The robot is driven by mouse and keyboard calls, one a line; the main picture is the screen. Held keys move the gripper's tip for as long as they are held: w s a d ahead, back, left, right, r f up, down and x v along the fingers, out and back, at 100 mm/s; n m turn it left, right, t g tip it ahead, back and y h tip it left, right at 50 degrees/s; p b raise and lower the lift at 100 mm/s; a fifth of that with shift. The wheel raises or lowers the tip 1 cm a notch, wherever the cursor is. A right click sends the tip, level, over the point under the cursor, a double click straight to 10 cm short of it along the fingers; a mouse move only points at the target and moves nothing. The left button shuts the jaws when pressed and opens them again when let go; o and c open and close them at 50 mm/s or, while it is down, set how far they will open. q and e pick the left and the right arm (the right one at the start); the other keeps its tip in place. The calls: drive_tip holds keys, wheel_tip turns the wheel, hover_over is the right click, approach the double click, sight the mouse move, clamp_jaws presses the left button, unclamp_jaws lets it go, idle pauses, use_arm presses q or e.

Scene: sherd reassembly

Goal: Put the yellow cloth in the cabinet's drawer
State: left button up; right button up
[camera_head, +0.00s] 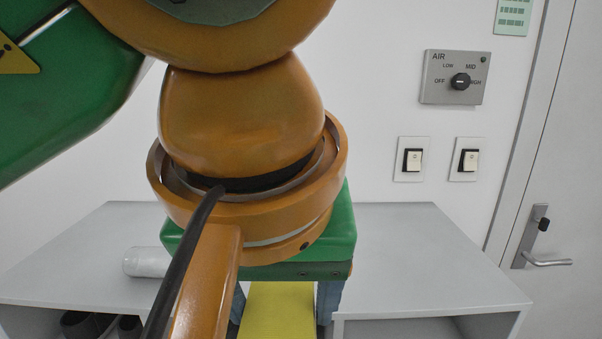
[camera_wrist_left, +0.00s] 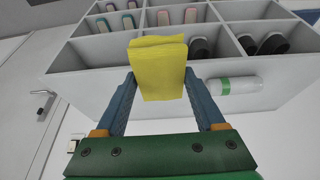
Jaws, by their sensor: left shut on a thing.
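The yellow cloth (camera_head: 278,311) is a flat folded pad. It also shows in the left wrist view (camera_wrist_left: 160,72), between the two blue fingers. My left gripper (camera_wrist_left: 159,78) is shut on it. In the head view the cloth hangs below my green wrist, in front of the white cabinet (camera_head: 430,262). In the left wrist view the cabinet's open compartments (camera_wrist_left: 110,46) lie beyond the cloth. I cannot make out a drawer for certain; my arm and the cloth hide the cabinet's middle. My right gripper is not in view.
A white bottle (camera_head: 147,262) lies on the cabinet top at the left; its green band (camera_wrist_left: 225,86) shows in the wrist view. Several compartments hold shoes (camera_wrist_left: 246,43). The right part of the top is clear. A door with a handle (camera_head: 540,250) stands at the right.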

use_arm(q)
drive_tip(key=w+a+f, duration=0.5)
drive_tip(key=a+f, duration=0.2)
drive_tip(key=s+a+f, duration=0.1)
drive_tip(key=a+f, duration=0.2)
drive_tip(key=f, duration=0.3)
drive_tip(key=s+a+f, duration=0.1)
drive_tip(key=a+f, duration=0.3)
drive_tip(key=f, duration=0.3)
drive_tip(key=shift+s, duration=0.3)
drive_tip(key=shift+d, duration=0.1)
